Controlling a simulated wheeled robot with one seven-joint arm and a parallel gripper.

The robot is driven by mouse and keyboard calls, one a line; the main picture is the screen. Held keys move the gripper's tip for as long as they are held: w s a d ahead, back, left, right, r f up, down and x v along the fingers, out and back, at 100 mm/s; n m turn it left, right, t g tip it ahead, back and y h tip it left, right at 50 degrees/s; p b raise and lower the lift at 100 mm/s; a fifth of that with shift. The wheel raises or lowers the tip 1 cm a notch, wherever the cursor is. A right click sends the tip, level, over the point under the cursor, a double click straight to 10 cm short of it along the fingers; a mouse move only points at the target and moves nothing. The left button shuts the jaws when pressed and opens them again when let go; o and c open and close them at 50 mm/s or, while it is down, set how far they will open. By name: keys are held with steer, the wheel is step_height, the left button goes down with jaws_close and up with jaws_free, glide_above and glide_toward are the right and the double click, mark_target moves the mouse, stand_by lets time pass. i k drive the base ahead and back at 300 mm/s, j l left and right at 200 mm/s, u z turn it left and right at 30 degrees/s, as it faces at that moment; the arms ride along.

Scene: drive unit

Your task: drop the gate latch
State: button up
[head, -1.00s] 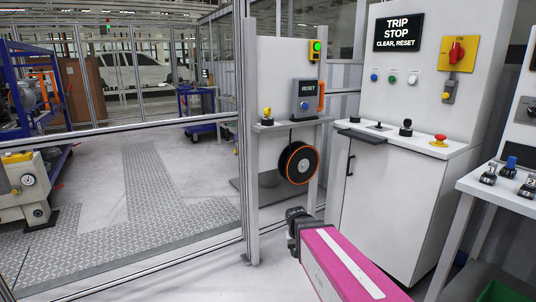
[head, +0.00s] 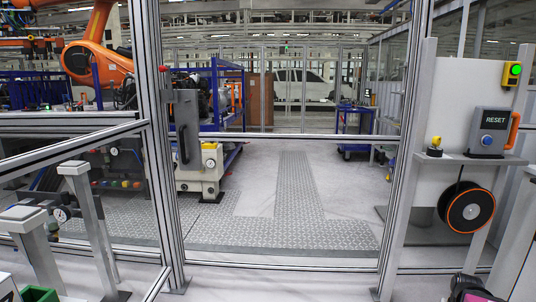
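The gate (head: 270,136) is a metal frame with a horizontal rail, between a left post (head: 160,150) and a right post (head: 405,150). A dark grey upright unit with a black handle (head: 184,143) sits on the left post at the gate's edge and looks like the latch. Its inner parts are too small to tell. My gripper (head: 470,287) shows only in part at the bottom right edge, dark, far to the right of and below the latch unit. Its fingers cannot be made out, and nothing is seen in it.
Pale posts (head: 85,200) stand at the left front. Beyond the gate lie tread-plate floor (head: 280,232), a white machine (head: 200,175) and an orange robot arm (head: 100,50).

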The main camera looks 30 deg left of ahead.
mark_target(162, 69)
steer(key=u, duration=1.45)
steer(key=i+j, duration=0.1)
steer(key=i, duration=0.25)
steer(key=i+j, duration=0.1)
steer(key=i, duration=0.25)
steer(key=j+u, duration=0.05)
